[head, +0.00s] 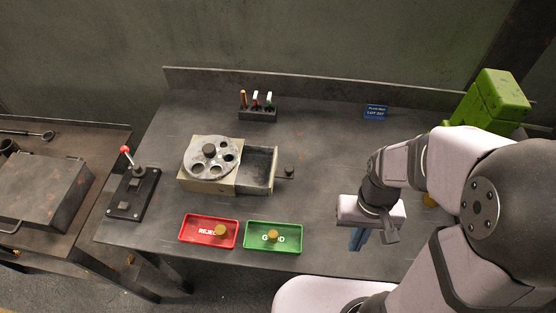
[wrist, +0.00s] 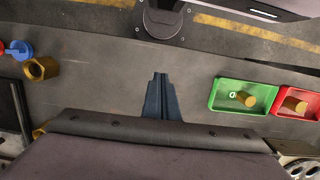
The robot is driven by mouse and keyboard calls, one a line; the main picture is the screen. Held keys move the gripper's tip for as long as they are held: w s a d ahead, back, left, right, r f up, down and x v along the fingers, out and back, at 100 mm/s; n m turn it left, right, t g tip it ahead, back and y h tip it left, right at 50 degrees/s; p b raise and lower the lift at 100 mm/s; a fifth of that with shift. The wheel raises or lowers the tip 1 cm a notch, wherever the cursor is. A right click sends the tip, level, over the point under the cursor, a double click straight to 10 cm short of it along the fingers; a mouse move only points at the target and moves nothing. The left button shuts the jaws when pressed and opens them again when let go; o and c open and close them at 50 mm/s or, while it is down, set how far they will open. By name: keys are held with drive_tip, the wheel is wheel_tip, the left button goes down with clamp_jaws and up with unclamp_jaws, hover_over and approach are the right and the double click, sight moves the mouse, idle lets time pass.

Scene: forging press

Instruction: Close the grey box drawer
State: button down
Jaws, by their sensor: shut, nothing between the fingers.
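The grey box (head: 188,181) stands near the middle of the table, with a round metal plate with several holes on top. Its drawer (head: 262,167) is pulled out to the right, and its inside looks empty. A dark knob (head: 290,171) sticks out from the drawer's right end. My gripper (head: 357,239) is shut and empty, to the right of and nearer than the knob, apart from it. Its closed fingers show in the wrist view (wrist: 160,95). In the wrist view a part of the holed plate (wrist: 302,168) shows at the lower right corner; the drawer is hidden there.
A red tray (head: 193,240) and a green tray (head: 261,246), each holding a brass piece, lie in front of the box. A lever stand (head: 133,193) is at left, a pen holder (head: 258,115) behind. A green container (head: 490,100) stands at right. Table between knob and gripper is clear.

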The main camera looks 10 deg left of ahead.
drive_tip(key=w+f, duration=0.1)
drive_tip(key=w, duration=0.1)
drive_tip(key=w+a+f, duration=0.1)
drive_tip(key=w, duration=0.3)
drive_tip(key=shift+w+a+f+b, duration=0.2)
drive_tip(key=shift+a+f+b, duration=0.1)
drive_tip(key=shift+f, duration=0.1)
drive_tip(key=w+a, duration=0.1)
drive_tip(key=w, duration=0.1)
drive_tip(key=w+a+m+y, duration=0.1)
drive_tip(key=w, duration=0.2)
drive_tip(key=w+a+m, duration=0.1)
drive_tip(key=w, duration=0.2)
drive_tip(key=shift+w+f, duration=0.1)
drive_tip(key=shift+w, duration=0.1)
drive_tip(key=w+a+r+m+t+y, duration=0.1)
drive_tip(key=w+a+r+m+y, duration=0.2)
drive_tip(key=w+a+r+m, duration=0.4)
drive_tip(key=w+r+m, duration=0.1)
drive_tip(key=w+m, duration=0.1)
drive_tip(key=m, duration=0.7)
drive_tip(key=shift+w+r+t, duration=0.3)
drive_tip(key=shift+w+r, duration=0.1)
